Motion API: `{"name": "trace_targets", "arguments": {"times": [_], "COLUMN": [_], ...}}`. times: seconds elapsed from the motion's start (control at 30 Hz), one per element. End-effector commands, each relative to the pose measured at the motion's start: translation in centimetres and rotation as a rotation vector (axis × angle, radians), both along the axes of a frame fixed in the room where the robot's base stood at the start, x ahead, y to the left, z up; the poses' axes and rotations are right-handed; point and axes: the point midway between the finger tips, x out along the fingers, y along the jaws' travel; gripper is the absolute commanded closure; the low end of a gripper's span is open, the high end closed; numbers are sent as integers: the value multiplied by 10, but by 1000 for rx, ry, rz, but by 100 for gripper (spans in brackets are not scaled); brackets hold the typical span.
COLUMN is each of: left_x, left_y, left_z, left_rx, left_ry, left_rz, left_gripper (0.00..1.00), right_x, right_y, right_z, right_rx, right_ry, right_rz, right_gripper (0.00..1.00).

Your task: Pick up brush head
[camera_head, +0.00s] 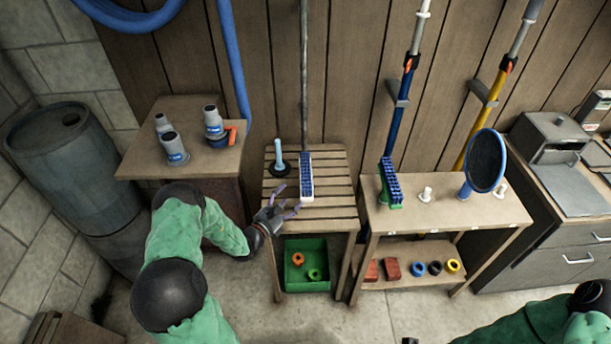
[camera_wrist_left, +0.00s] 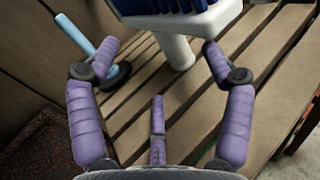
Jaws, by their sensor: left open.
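A white brush head (camera_head: 306,190) with blue bristles sits on the slatted wooden table (camera_head: 340,188). In the left wrist view the brush head (camera_wrist_left: 185,22) is at the top, bristles up, with a white round socket (camera_wrist_left: 177,53) below it. A second brush head (camera_head: 391,184), green with blue bristles, stands on the shelf table to the right. My left gripper (camera_head: 288,202) is at the front left of the slatted table, beside the white brush head. Its purple fingers (camera_wrist_left: 174,48) are spread and empty, with the socket beyond and between their tips.
A light blue handle on a dark round base (camera_head: 279,161) stands left of the white brush head. A green bin (camera_head: 307,267) sits below the slatted table. Poles lean against the wall behind. A round blue-rimmed net or disc (camera_head: 486,160) stands on the right table.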

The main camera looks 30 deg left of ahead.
Motion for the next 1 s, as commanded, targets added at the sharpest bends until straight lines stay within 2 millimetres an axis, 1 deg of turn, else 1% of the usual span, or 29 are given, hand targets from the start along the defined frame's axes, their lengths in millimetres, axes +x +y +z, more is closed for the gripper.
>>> {"name": "trace_targets", "arguments": {"times": [0.03,0.13,0.37,0.47,0.6,0.73,0.83,1.0], "left_x": [9,21,33,41,60,76,82,82], "left_y": [-2,-2,-3,-4,-6,-8,-7,-7], "left_z": [-2,-1,0,-1,-1,-1,1,2], "left_rx": [2,2,1,1,3,1,1,1], "left_ry": [-2,-1,-1,-1,-3,-1,-2,-1], "left_rz": [-3,-2,-1,-2,-3,-2,0,0], "left_gripper": [20,20,20,20,20,20,20,20], "right_x": [0,0,0,0,0,0,0,0], "right_y": [0,0,0,0,0,0,0,0], "right_z": [-5,-8,-11,-16,-27,-33,-34,-33], "right_rx": [0,0,0,0,0,0,0,0], "right_ry": [0,0,0,0,0,0,0,0], "right_rz": [0,0,0,0,0,0,0,0], "right_gripper": [100,100,100,100,100,100,100,100]}}
